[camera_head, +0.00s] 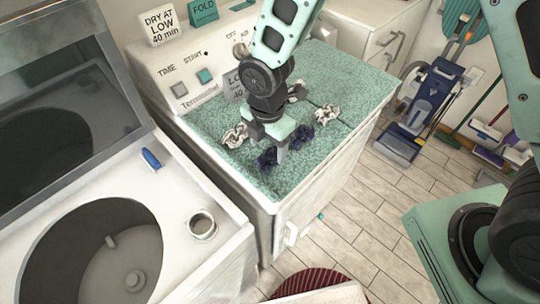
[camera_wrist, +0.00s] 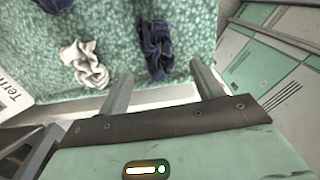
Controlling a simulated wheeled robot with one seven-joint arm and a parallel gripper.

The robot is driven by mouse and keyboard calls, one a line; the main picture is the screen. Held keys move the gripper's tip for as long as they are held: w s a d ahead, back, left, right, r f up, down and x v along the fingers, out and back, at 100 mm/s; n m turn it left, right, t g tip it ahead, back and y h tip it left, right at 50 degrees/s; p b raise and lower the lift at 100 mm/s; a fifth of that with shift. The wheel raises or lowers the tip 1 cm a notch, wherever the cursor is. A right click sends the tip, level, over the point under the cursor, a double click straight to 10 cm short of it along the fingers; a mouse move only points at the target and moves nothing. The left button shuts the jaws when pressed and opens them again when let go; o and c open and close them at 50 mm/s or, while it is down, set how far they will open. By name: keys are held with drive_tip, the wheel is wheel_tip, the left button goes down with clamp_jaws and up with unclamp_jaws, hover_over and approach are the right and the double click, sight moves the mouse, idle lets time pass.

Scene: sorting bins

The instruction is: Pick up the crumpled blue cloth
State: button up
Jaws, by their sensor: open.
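A crumpled dark blue cloth (camera_head: 267,159) lies on the green patterned top of a white machine, near its front edge. A second dark blue cloth (camera_head: 302,137) lies to its right. My gripper (camera_head: 275,147) points down over the top, close to the first blue cloth and partly in front of it. In the wrist view my gripper (camera_wrist: 161,76) has its two fingers wide apart with nothing between them. A blue cloth (camera_wrist: 156,48) lies just beyond the fingertips. Another blue cloth (camera_wrist: 55,4) is cut off at the top edge.
Crumpled white cloths lie around the blue ones, one at the left (camera_head: 235,135) and one at the right (camera_head: 326,114). The control panel with signs (camera_head: 185,75) rises behind. An open washer (camera_head: 95,250) stands at the left. Wooden floor (camera_head: 385,205) is at the right.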

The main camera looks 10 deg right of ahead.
sight(271, 155)
drive_tip(key=shift+w+d+f+p, duration=0.15)
drive_tip(key=shift+f+p, duration=0.3)
drive_tip(key=shift+f, duration=0.4)
drive_tip(key=shift+w+d+f+p, duration=0.1)
drive_tip(key=shift+f+p, duration=0.35)
drive_tip(key=shift+f, duration=0.45)
drive_tip(key=shift+w+d+f+p, duration=0.15)
drive_tip(key=shift+f+p, duration=0.3)
drive_tip(key=shift+f, duration=0.4)
drive_tip(key=shift+s, duration=0.15)
drive_tip(key=c, duration=1.1)
